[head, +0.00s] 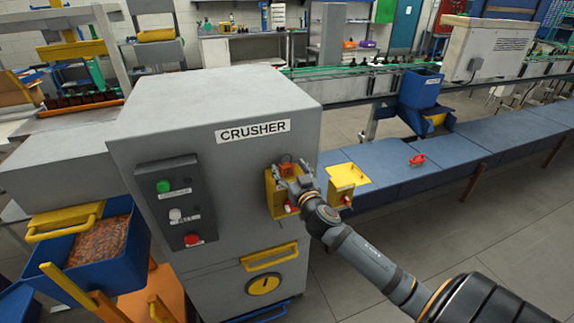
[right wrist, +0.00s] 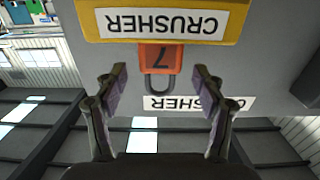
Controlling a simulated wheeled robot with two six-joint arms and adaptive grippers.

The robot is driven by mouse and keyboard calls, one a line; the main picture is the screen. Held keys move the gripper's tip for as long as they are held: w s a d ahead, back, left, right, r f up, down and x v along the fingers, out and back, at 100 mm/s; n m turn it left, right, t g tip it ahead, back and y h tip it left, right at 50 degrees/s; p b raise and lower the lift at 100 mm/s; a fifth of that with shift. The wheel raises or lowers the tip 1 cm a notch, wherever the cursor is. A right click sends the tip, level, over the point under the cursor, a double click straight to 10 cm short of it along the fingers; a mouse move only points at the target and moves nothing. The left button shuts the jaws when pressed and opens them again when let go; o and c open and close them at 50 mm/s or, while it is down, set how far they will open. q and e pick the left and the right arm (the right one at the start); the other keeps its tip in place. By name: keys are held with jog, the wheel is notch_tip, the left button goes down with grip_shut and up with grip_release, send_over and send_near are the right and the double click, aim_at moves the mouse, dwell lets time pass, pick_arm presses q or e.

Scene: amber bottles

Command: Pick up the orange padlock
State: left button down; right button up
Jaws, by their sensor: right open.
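The orange padlock (right wrist: 158,58), marked 7 and with a dark shackle, shows upside down in the right wrist view. It sits right against the edge of the yellow box (right wrist: 166,29) labelled CRUSHER. In the head view the padlock (head: 287,169) is a small orange patch at the top of the yellow box (head: 274,200) on the grey crusher's side. My right gripper (head: 291,178) is at the box, partly covering it. In the right wrist view my right gripper (right wrist: 159,70) is open, one finger on each side of the padlock with gaps between. My left gripper is not in view.
The grey crusher (head: 215,110) stands close behind the padlock. A second yellow box (head: 348,174) stands to its right by the blue bench (head: 395,160), which carries a small red object (head: 417,160). A blue bin (head: 105,250) is at the lower left. Floor is clear at right.

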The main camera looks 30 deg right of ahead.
aim_at(287, 164)
jog(key=x, duration=0.2)
jog(key=shift+w+r, duration=0.1)
jog(key=shift+w, duration=0.4)
jog(key=shift+s, duration=0.2)
jog(key=c, duration=1.3)
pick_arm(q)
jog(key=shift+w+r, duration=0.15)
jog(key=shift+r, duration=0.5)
pick_arm(e)
jog(key=shift+c, duration=0.2)
